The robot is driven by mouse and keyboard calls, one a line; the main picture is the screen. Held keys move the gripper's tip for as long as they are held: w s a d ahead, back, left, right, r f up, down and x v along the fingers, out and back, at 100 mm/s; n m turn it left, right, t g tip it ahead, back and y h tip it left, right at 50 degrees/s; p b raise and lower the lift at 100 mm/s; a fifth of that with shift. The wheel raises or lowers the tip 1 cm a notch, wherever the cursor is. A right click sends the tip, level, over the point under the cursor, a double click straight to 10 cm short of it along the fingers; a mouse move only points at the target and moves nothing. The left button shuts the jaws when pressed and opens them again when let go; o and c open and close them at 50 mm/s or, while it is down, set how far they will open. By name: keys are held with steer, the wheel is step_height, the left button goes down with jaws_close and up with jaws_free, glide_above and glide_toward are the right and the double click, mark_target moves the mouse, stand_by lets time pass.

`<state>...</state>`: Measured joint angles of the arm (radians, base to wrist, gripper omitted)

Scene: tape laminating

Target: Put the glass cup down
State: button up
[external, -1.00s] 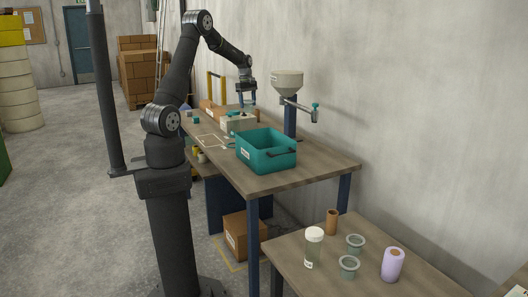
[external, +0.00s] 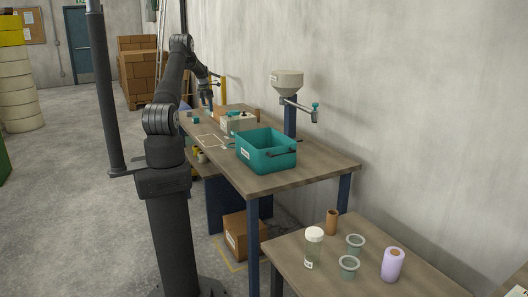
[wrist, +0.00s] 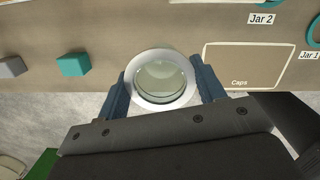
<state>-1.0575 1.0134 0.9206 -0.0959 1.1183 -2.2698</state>
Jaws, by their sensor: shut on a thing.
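The glass cup (wrist: 160,80) is round and clear with a pale rim, seen from above in the wrist view. My gripper (wrist: 162,88) is shut on it, with one blue finger on each side. The cup appears over the table's near edge, with the floor showing below it; I cannot tell its height above the table. In the external view my gripper (external: 210,105) is over the far end of the long table (external: 285,178), and the cup is too small to make out.
A marked "Caps" area (wrist: 256,66) lies right of the cup; a teal block (wrist: 73,65) and a grey block (wrist: 12,67) sit left. The front table (external: 300,250) holds jars and rolls.

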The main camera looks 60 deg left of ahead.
step_height(320, 180, down, 9)
steer(key=shift+f, duration=0.2)
steer(key=shift+f, duration=0.15)
steer(key=o, duration=1)
steer(key=r, duration=0.4)
steer(key=s+r, duration=0.1)
steer(key=r, duration=0.7)
steer(key=shift+s+d+r, duration=0.15)
steer(key=shift+s+d, duration=0.05)
steer(key=shift+d, duration=0.05)
